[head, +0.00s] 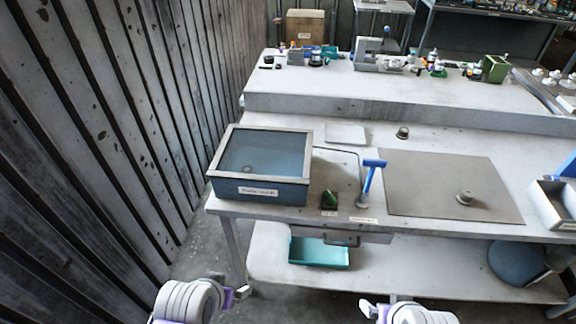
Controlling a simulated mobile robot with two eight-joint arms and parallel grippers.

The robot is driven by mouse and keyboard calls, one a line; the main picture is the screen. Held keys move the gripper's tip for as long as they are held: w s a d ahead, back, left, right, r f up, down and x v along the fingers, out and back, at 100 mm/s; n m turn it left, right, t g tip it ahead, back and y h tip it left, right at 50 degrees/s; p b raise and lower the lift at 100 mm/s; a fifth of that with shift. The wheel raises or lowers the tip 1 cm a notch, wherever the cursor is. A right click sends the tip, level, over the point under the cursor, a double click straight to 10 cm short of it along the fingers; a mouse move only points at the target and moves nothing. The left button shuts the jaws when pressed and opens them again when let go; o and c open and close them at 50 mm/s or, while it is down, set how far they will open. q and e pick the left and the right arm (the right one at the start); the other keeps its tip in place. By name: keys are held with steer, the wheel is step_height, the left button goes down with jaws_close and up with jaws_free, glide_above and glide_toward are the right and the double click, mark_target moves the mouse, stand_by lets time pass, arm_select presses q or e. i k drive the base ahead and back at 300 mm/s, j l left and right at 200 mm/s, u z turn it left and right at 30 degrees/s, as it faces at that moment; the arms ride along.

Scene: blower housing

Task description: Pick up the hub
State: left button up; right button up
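A small grey-brown flanged round part, which looks like the hub (465,198), sits on the flat grey mat (430,173) on the right half of the workbench. A smaller dark round part (402,132) stands farther back on the bench; I cannot tell what it is. My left gripper (242,292) is at the bottom, in front of the bench and low, far from the hub. My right gripper (366,306) is at the bottom centre, also in front of the bench, away from the hub. The fingers are too small and partly hidden to tell their opening.
A blue box (258,192) with a glass-like top stands at the bench's left. A blue-handled tool (369,180) stands upright near the middle. A grey bin (549,207) is at the right edge. A teal tray (319,252) sits on the lower shelf.

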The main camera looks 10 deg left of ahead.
mark_target(466, 198)
steer(key=z, duration=1.25)
